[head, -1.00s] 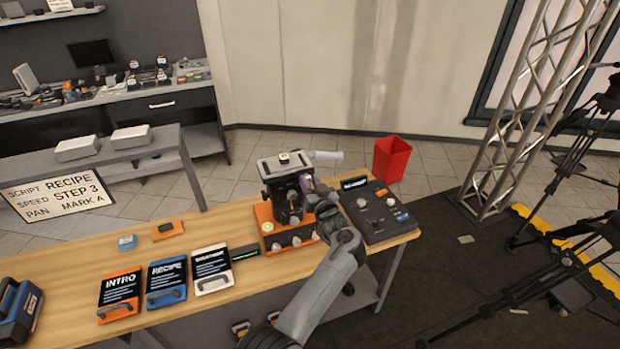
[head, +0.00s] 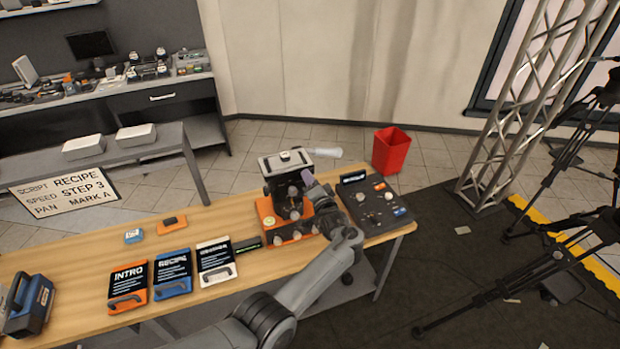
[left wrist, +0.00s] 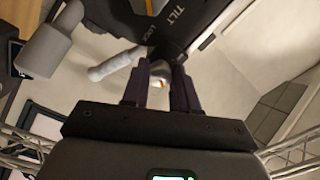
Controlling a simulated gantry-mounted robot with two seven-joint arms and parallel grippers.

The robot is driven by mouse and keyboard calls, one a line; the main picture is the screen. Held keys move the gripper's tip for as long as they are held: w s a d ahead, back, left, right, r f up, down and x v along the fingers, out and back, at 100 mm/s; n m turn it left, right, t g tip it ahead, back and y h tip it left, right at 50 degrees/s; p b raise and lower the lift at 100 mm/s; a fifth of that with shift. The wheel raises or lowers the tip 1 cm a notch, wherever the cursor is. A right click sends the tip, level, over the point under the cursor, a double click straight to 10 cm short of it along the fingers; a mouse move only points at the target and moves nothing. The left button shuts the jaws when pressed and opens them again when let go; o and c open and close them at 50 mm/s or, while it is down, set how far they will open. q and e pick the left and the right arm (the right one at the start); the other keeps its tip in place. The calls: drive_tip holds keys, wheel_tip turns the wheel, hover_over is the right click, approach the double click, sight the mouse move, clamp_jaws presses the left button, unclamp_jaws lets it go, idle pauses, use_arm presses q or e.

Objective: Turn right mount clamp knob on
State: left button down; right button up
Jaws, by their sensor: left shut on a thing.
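The camera mount (head: 282,167) stands on an orange base (head: 267,212) on the wooden table, with a light plate on top and a pale handle (head: 322,152) pointing right. My left gripper (head: 309,181) reaches its right side with purple fingers. In the left wrist view, the fingers (left wrist: 161,82) straddle a small part below the dark body marked TILT LOCK (left wrist: 160,22). They are shut on what appears to be the right clamp knob, mostly hidden by them. How far the knob is turned cannot be seen. My right gripper is not in view.
A dark control panel (head: 372,217) with knobs sits close to the right of my gripper. INTRO, RECIPE and another card lie left of the mount. A red bin (head: 391,151) stands behind the table. The left part of the tabletop has free room.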

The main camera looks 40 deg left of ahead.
use_arm(q)
drive_tip(key=shift+m, duration=0.9)
drive_tip(key=c, duration=0.9)
unclamp_jaws()
drive_tip(key=shift+o, duration=0.2)
drive_tip(key=p+v, duration=0.2)
drive_tip(key=v, duration=0.8)
drive_tip(key=shift+s+d, duration=0.25)
drive_tip(key=shift+d, duration=0.05)
